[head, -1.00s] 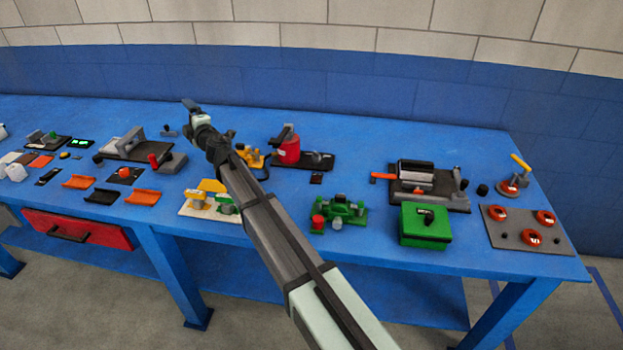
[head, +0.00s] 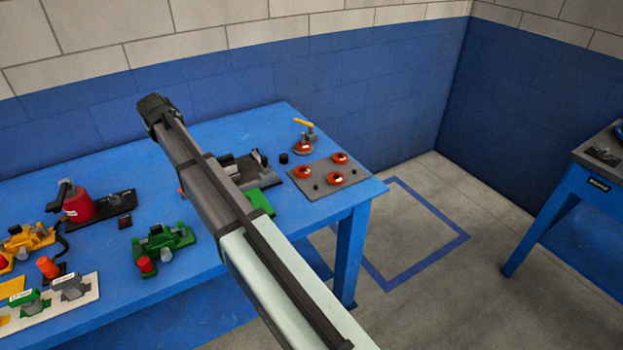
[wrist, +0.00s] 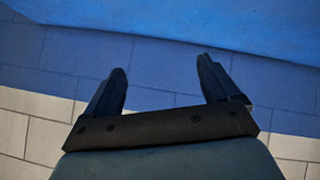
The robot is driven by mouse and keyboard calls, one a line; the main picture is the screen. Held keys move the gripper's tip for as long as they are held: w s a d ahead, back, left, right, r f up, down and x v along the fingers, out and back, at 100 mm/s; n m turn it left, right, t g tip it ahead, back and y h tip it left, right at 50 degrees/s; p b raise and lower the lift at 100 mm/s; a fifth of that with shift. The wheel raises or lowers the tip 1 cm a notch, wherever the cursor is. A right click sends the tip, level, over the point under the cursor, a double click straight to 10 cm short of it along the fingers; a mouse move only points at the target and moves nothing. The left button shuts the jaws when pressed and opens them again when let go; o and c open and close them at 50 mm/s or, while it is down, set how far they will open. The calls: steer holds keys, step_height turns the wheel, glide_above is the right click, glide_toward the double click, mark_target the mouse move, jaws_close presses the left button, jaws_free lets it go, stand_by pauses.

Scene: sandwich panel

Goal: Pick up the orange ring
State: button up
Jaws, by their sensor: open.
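Several orange-red rings are in the head view near the right end of the blue table. Three ring-shaped pieces sit on a flat grey plate (head: 320,186): one at its left (head: 303,172), one at its back right (head: 339,158), one at its front right (head: 335,179). I cannot tell which is the orange ring meant. My gripper (wrist: 162,66) is open and empty in the wrist view, with no ring between its fingers. In the head view my arm's end is up and left of the plate.
My arm hides part of a dark fixture (head: 240,165) and a green box (head: 258,201). A green fixture (head: 162,240) and a red canister (head: 77,204) stand on the table's left. The table (head: 215,285) ends just right of the grey plate.

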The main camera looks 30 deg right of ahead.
steer(key=s+d+m+g+y, duration=0.1)
steer(key=s+d+m+g, duration=0.3)
steer(key=d, duration=0.7)
steer(key=m+g, duration=0.5)
steer(key=m, duration=1)
glide_above(337, 177)
steer(key=a, duration=0.1)
step_height(337, 177, down, 4)
steer(key=f, duration=0.1)
steer(key=shift+y, duration=0.3)
step_height(337, 177, down, 7)
steer(key=shift+s+r, duration=0.1)
steer(key=shift+s, duration=0.05)
steer(key=shift+d+f, duration=0.2)
steer(key=shift+f, duration=1.2)
steer(key=shift+d+f, duration=0.15)
steer(key=shift+f, duration=1.25)
steer(key=c, duration=1.2)
